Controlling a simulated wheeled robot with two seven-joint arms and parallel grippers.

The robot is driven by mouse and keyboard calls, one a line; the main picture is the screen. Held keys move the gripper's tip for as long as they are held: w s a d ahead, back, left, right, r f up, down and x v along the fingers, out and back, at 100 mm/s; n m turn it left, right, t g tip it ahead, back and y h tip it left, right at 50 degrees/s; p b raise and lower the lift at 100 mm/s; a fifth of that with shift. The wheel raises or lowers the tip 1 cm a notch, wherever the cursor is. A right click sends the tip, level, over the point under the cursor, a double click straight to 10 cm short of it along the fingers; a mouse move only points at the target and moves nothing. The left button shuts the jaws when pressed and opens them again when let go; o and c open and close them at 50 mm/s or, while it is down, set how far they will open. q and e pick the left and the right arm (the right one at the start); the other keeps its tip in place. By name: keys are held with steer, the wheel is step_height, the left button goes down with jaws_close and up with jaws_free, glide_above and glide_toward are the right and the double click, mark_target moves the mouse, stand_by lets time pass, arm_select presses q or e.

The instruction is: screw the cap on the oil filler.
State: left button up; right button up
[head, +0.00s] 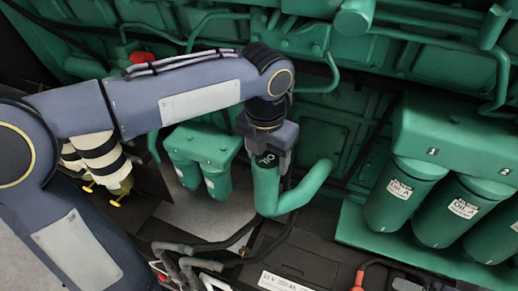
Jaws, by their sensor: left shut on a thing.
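The oil filler (266,192) is a green upright pipe that bends into an elbow to the right. A dark cap (265,160) with light "OIL" lettering sits at the top of the pipe. My left gripper (270,150) points down over the pipe's top and is shut on the cap. The gripper hides part of the cap, and I cannot tell whether the cap is seated on the thread. My right gripper is out of view.
Green oil filters (400,195) hang under a housing at the right, and smaller ones (216,183) hang left of the filler. The green engine block (420,60) fills the back. Black hoses (235,240) run below the filler. A red knob (143,57) shows behind my left arm.

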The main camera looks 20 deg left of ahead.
arm_select(q)
steer(key=shift+s+d, duration=0.15)
steer(key=shift+d, duration=0.35)
steer(key=o, duration=0.7)
steer(key=shift+c, duration=0.2)
steer(key=o, duration=0.4)
steer(key=shift+s+d+r, duration=0.1)
steer(key=shift+d, duration=0.3)
steer(key=shift+a, duration=0.25)
steer(key=shift+a, duration=0.1)
steer(key=shift+c, duration=0.4)
